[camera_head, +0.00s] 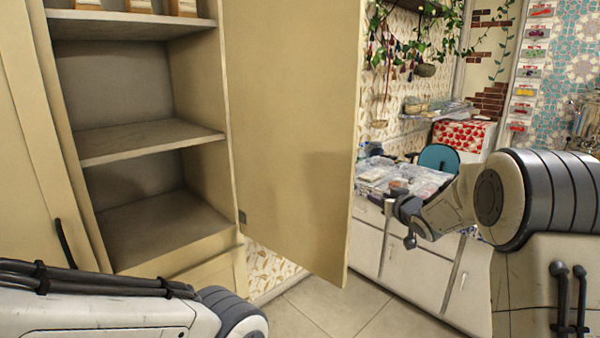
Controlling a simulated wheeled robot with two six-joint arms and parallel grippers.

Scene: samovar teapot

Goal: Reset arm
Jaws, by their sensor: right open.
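My right arm comes in from the right, bent, with its gripper (397,212) held out in front of the white counter unit in the background. The right gripper is open, and I see nothing held in it. My left arm crosses the lower left corner. Its gripper is out of view.
A tall beige cabinet (150,140) stands open at the left, its shelves mostly bare with a few items on the top one. Its open door (290,130) stands between the shelves and my right gripper. A cluttered white counter (405,265) and a blue chair (438,158) are behind. Tiled floor (330,310) shows below.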

